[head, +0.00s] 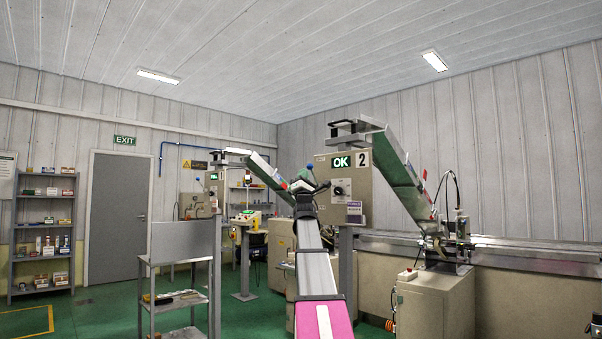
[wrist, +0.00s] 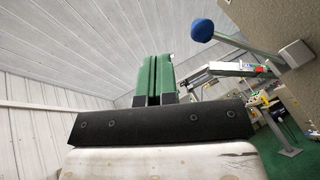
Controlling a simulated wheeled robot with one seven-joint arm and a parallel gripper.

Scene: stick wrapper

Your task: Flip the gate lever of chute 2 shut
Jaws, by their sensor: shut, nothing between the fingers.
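Chute 2 (head: 402,172) slopes down to the right from beside the beige cabinet (head: 345,203) marked with a "2" sign (head: 363,158) and a green OK display. A lever with a blue ball knob (wrist: 202,30) shows in the wrist view; its grey rod (wrist: 245,45) runs to a pale block (wrist: 295,53) on a beige panel. The blue knob also shows in the head view (head: 309,167), left of the cabinet, at the end of my arm. My gripper (wrist: 154,60) has its green fingers together and empty. The knob is right of the fingertips, with a visible gap between them in the picture.
Another chute (head: 265,170) with its own machine stands behind, to the left. A metal trolley (head: 175,292) with an upright panel is left of my arm. A conveyor (head: 540,255) and a pedestal machine (head: 435,290) are at right. Green floor is open at left.

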